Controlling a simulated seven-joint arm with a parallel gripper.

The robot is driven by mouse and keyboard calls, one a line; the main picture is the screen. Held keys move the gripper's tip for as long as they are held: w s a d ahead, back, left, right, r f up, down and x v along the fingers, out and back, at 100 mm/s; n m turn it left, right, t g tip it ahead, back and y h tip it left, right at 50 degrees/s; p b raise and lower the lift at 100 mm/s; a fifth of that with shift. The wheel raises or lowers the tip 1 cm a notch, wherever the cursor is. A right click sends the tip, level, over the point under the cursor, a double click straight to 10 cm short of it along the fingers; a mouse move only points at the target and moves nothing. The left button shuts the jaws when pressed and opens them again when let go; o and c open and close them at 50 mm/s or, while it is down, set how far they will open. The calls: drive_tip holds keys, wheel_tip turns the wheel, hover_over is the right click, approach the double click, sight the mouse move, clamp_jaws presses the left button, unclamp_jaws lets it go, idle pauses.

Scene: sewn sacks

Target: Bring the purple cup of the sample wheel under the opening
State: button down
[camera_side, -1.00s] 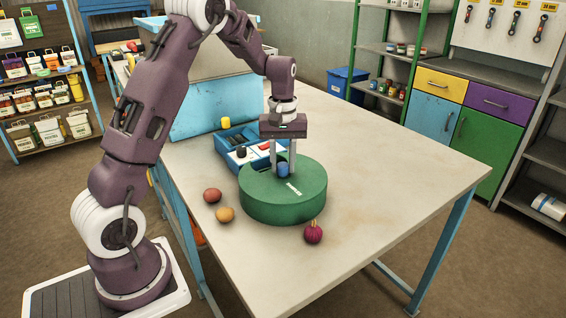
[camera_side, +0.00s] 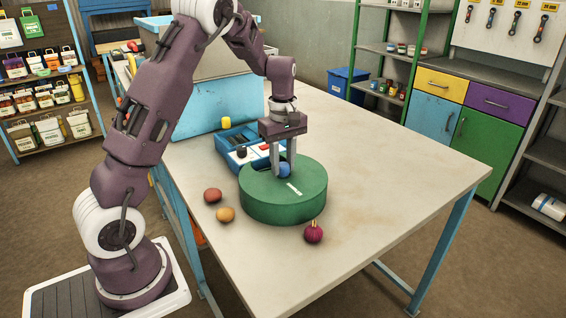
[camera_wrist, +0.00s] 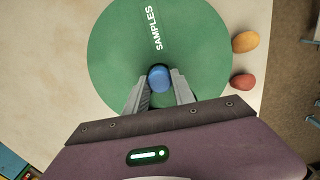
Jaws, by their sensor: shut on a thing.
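The sample wheel is a round green drum (camera_side: 262,205) on the table, with the white word "SAMPLES" on its flat top. It also shows in the wrist view (camera_wrist: 115,45). A blue knob (camera_wrist: 159,77) stands on its top; the side view shows it too (camera_side: 285,172). My gripper (camera_side: 283,173) points down over the drum and is shut on the blue knob, one finger on each side. No purple cup shows in either view; the drum's top and side hide its inside. I cannot make out an opening in the top.
A red-brown lump (camera_side: 212,195) and an orange one (camera_side: 225,214) lie left of the drum. A purple bulb (camera_side: 313,233) lies at its front right. A blue compartment tray (camera_side: 228,150) stands behind it. The table's right side (camera_side: 400,170) is clear.

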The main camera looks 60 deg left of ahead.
drive_tip(key=shift+r+n, duration=0.1)
drive_tip(key=shift+n, duration=6.3)
drive_tip(key=c, duration=1.1)
unclamp_jaws()
drive_tip(key=shift+o, duration=0.2)
wheel_tip(320, 180, up, 7)
